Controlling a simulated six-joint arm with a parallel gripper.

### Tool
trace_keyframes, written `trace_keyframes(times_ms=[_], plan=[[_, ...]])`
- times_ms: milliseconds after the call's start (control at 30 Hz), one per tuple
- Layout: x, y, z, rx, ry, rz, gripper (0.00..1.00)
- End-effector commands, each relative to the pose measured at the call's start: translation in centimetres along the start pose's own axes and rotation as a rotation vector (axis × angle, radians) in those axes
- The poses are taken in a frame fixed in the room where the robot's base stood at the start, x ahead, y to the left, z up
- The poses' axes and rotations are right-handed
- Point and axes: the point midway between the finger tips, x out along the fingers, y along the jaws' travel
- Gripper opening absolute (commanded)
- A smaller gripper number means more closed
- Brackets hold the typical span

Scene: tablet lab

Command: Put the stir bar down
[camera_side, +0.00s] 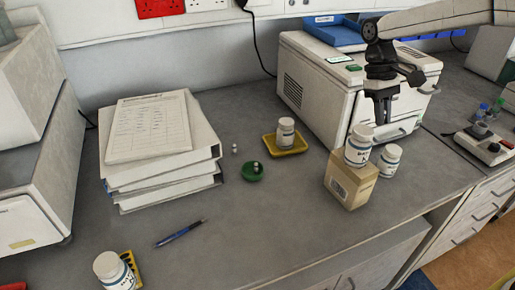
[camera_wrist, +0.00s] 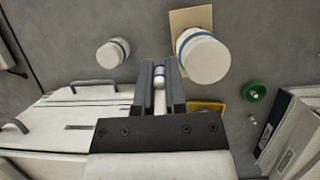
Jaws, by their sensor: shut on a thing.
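The stir bar (camera_wrist: 159,73) is a small white piece with a blue band. In the wrist view it sits between the two fingers of my gripper (camera_wrist: 160,85), near their tips. My gripper (camera_side: 382,118) is shut on it and points down in the side view, in front of the white machine and above the bench, just behind the bottle on the cardboard box. I cannot make out the stir bar in the side view.
A white bottle (camera_side: 359,145) stands on a cardboard box (camera_side: 351,180), with another bottle (camera_side: 389,160) beside it. A yellow tray (camera_side: 293,146) holds a bottle. The white machine (camera_side: 320,90) stands behind.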

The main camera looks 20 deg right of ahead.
Motion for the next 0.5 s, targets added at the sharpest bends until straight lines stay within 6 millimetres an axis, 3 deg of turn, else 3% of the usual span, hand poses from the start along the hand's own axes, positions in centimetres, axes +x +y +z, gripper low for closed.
trace_keyframes(times_ms=[300,500], plan=[[3.8,0.7,0.3,0.033,-0.001,-0.014,0.00],[4.5,0.7,0.3,0.043,0.000,-0.018,0.00]])
